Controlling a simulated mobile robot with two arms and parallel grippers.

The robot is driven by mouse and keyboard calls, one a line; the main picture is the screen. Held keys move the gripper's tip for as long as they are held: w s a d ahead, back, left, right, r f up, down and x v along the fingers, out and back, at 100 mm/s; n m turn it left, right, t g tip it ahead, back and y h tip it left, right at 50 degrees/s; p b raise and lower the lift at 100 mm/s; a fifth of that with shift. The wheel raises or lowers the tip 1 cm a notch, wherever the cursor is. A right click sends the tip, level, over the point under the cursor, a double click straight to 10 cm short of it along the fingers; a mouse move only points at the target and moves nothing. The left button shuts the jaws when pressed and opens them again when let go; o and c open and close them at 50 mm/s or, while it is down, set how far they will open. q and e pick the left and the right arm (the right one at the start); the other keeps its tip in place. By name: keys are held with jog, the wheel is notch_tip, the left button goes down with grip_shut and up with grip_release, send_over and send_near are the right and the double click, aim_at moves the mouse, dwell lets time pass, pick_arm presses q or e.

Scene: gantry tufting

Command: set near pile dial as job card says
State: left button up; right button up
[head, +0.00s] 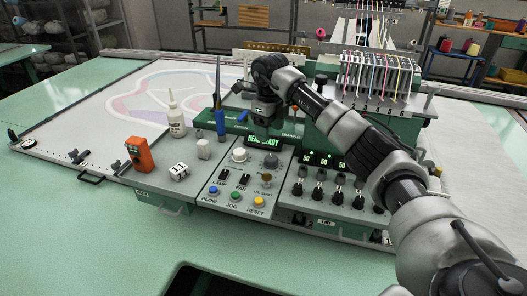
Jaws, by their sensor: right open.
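A sloped grey control panel (228,200) sits at the front of the green tufting machine. It carries a pale round dial (239,155) and a darker round dial (271,161) to its right; their labels are too small to read, so I cannot tell which is the near pile dial. My right gripper (264,116) is above and behind these dials, pointing down, apart from them. It is open, with nothing seen in it. It partly covers the green display (265,141), which reads something like "HEAD READY". I cannot make out a job card. My left gripper is out of view.
Blue (214,190), green (235,196) and yellow (259,202) buttons line the panel front. Several black knobs (339,180) stand at the right under small displays. A white bottle (175,120), blue-handled tool (220,122) and orange box (139,155) stand left. The green table front is clear.

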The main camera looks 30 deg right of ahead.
jog(key=p, duration=0.1)
send_over(270, 157)
jog(key=f, duration=0.4)
jog(key=shift+s+f, duration=0.1)
jog(key=shift+s, duration=0.25)
jog(key=f, duration=0.1)
jog(key=f+p, duration=0.1)
jog(key=f, duration=0.1)
jog(key=shift+w+f, duration=0.1)
jog(key=shift+w, duration=0.3)
jog(key=shift+f, duration=0.85)
jog(key=shift+f+p, duration=0.15)
jog(key=shift+p, duration=0.15)
jog(key=shift+f, duration=0.15)
jog(key=shift+c, duration=0.8)
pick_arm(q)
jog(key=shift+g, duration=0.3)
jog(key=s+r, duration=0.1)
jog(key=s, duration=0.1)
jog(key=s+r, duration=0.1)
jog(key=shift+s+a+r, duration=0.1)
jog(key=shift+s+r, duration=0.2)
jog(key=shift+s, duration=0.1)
pick_arm(e)
jog(key=c, duration=0.8)
